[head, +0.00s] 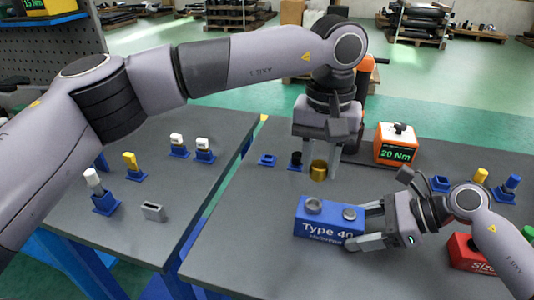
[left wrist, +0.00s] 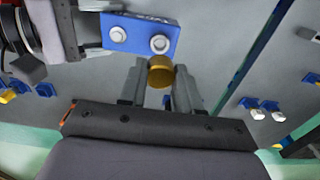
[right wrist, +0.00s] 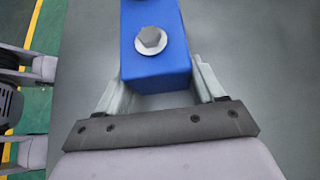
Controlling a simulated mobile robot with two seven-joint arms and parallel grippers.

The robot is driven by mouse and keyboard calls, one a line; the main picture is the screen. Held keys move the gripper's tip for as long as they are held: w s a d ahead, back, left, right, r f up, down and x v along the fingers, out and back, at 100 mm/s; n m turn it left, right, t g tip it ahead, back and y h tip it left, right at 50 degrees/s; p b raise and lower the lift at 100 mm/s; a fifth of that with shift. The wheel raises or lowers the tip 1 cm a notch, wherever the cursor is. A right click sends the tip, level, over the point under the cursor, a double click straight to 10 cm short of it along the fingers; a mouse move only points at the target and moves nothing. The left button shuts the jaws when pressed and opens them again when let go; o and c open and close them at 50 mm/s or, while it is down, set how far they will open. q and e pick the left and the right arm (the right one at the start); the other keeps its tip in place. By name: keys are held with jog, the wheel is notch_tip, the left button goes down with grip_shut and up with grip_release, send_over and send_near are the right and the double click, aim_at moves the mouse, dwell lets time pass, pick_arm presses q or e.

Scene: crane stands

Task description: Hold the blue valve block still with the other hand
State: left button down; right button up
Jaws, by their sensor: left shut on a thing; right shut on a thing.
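The blue valve block (head: 329,221), lettered "Type 40", lies on the right-hand table with two round grey fittings on its top. My right gripper (head: 368,227) is shut on its right end. In the right wrist view the block (right wrist: 155,62) sits between the two fingers, with a hex-topped fitting showing on it. My left gripper (head: 322,162) is above and behind the block, pointing down, shut on a brass cylinder (head: 318,171). The cylinder also shows between the fingertips in the left wrist view (left wrist: 160,72), apart from the block (left wrist: 139,35).
An orange box reading "20 Nm" (head: 396,146) stands behind. A red block lettered "Size" (head: 468,252) lies at the right, partly behind my right arm. Blue holders with white and yellow pieces stand on the left table (head: 190,210). A gap separates the tables.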

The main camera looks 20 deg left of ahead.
pick_arm(q)
jog(key=shift+f, duration=0.15)
dwell(0.5)
jog(key=shift+n, duration=0.5)
jog(key=shift+f, duration=2.25)
jog(key=shift+f, duration=0.9)
jog(key=m, duration=0.5)
jog(key=shift+m, duration=0.3)
jog(key=m, duration=0.4)
jog(key=shift+m, duration=0.3)
